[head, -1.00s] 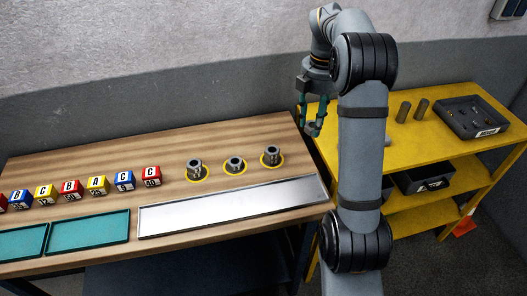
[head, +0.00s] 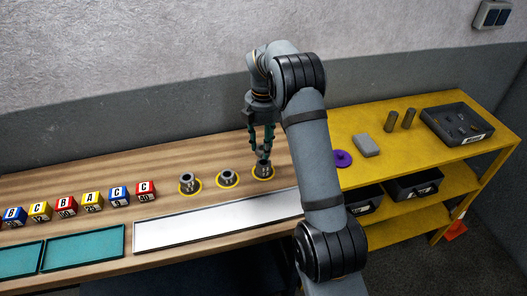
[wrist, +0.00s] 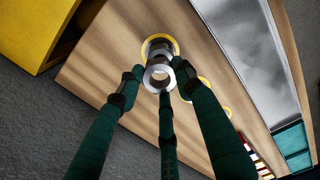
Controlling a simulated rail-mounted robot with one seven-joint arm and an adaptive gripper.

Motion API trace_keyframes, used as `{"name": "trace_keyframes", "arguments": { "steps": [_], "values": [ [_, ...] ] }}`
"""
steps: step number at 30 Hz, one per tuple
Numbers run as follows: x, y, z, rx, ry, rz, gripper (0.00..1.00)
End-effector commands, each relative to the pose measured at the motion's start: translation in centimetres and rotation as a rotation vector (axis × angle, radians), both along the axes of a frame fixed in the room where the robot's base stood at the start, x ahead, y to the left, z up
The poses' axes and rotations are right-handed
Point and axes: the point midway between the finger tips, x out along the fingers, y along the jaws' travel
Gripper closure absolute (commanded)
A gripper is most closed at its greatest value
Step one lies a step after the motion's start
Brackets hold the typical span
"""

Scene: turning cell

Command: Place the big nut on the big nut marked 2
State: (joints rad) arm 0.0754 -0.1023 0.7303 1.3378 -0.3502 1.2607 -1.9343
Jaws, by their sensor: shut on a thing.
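My gripper (head: 262,152) has dark green fingers and is shut on a big nut, a grey metal ring (wrist: 158,78) in the wrist view. It is over the rightmost of three standing nuts on the wooden bench. That standing nut (head: 263,171) sits inside a yellow circle and also shows just beyond the held ring in the wrist view (wrist: 160,48). I cannot tell whether the two touch. The middle nut (head: 227,177) and left nut (head: 188,181) stand in their own yellow circles. The number marks are too small or hidden to read.
A long silvery tray (head: 215,222) lies in front of the nuts. Lettered cubes (head: 93,201) and teal trays (head: 85,247) are at left. A yellow shelf (head: 400,165) at right carries a purple disc (head: 343,158), a grey block (head: 366,146), cylinders and a dark bin (head: 457,123).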

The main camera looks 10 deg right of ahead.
Motion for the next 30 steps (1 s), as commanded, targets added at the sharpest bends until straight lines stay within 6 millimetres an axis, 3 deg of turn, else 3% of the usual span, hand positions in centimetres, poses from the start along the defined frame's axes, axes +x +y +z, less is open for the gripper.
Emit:
{"name": "trace_keyframes", "arguments": {
  "steps": [7,20,21,30],
  "values": [
    [-0.1,0.0,-3.3,0.0,0.003,0.001,0.97],
    [-0.1,0.0,-4.1,0.0,0.001,0.0,0.97],
    [-0.1,0.0,-4.1,0.0,0.001,0.0,0.63],
    [-0.1,0.0,-4.0,0.0,0.002,0.0,0.46]
  ]
}}
